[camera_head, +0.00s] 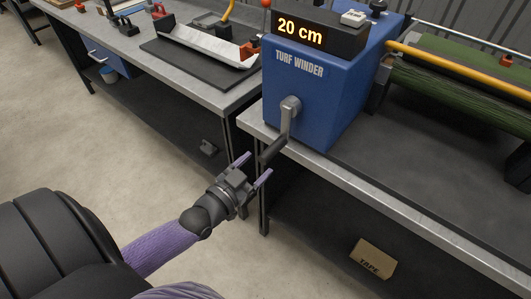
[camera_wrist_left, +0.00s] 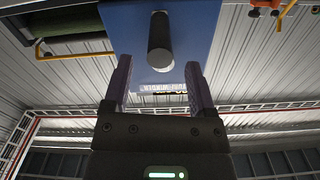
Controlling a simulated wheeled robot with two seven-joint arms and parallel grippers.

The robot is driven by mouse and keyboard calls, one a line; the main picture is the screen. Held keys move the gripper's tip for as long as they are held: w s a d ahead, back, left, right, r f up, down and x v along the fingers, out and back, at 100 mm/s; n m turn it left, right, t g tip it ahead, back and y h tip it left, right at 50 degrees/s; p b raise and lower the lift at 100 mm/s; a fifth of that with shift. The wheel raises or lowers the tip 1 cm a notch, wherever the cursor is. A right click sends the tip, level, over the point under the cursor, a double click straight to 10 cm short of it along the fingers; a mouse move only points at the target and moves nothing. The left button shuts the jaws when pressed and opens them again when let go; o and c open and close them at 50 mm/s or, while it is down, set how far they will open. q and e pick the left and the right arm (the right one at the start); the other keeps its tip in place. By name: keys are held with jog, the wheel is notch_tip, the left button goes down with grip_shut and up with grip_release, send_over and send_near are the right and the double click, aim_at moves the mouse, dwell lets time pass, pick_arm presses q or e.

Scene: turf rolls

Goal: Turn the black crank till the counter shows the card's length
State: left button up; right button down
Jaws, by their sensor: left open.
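The blue turf winder (camera_head: 310,90) stands at the left end of the right bench, and its counter (camera_head: 300,33) reads 20 cm. A grey crank arm (camera_head: 288,115) hangs down from its hub, with the black crank handle (camera_head: 272,151) at its lower end. My left gripper (camera_head: 256,168) is open just below and in front of the handle. In the left wrist view the handle (camera_wrist_left: 160,45) shows between and beyond the open fingers (camera_wrist_left: 158,85), with no visible contact. A small white card (camera_head: 353,18) lies on top of the winder; its writing is too small to read. My right gripper is not in view.
A green turf roll (camera_head: 440,90) and a yellow bar (camera_head: 450,63) lie right of the winder. A cardboard tape box (camera_head: 373,259) sits on the lower shelf. The left bench (camera_head: 215,97) bears a mat, a white trough and tools. Open floor lies left of my arm.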

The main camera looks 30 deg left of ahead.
aim_at(267, 156)
pick_arm(q)
jog(key=w+b, duration=0.1)
jog(key=w, duration=0.3)
jog(key=shift+w+d+f, duration=0.1)
jog(key=shift+d, duration=0.05)
jog(key=shift+w, duration=0.25)
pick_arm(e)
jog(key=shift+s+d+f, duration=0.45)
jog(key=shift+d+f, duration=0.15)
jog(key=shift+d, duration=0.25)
pick_arm(q)
jog(key=c, duration=0.9)
grip_shut()
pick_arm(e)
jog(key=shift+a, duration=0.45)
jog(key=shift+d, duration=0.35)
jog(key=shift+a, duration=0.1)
